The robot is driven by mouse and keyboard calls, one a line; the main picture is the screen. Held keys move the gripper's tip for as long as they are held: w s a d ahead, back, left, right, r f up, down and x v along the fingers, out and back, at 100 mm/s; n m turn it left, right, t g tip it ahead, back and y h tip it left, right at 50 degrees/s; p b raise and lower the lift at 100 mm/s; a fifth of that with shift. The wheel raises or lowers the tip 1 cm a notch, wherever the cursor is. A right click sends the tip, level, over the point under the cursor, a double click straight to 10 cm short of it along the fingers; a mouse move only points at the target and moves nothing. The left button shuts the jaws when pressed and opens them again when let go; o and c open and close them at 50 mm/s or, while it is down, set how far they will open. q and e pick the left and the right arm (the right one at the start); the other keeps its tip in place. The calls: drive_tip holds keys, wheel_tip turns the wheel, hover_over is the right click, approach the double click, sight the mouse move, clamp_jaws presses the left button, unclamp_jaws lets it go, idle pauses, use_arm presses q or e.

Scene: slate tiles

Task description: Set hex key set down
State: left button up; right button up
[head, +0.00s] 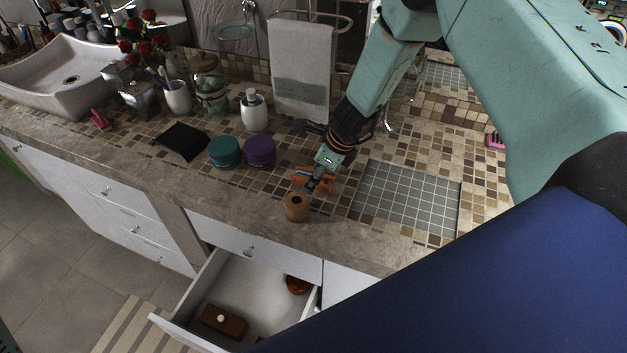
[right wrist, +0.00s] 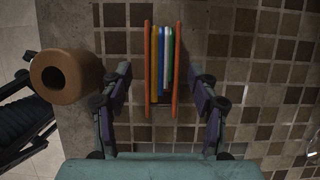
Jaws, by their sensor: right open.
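The hex key set (head: 299,181) has orange side plates and sits at the counter's tiled surface, just behind a tan cylinder with a hole. In the right wrist view the hex key set (right wrist: 163,68) shows several coloured keys between its orange plates. My right gripper (head: 317,176) is right over the set. In the right wrist view my right gripper (right wrist: 163,88) is open, its fingers on either side of the set with a gap at each side. The gripper partly hides the set in the head view. My left gripper is not in view.
The tan cylinder (head: 297,208) stands near the counter's front edge; it also shows in the right wrist view (right wrist: 88,72). A grey grid mat (head: 408,198) lies to the right. Purple (head: 260,152) and teal (head: 224,152) round containers stand left. An open drawer (head: 255,285) is below.

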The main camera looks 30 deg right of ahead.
drive_tip(key=shift+w, duration=0.15)
drive_tip(key=shift+c, duration=0.9)
drive_tip(key=shift+a, duration=0.15)
drive_tip(key=c, duration=0.6)
clamp_jaws()
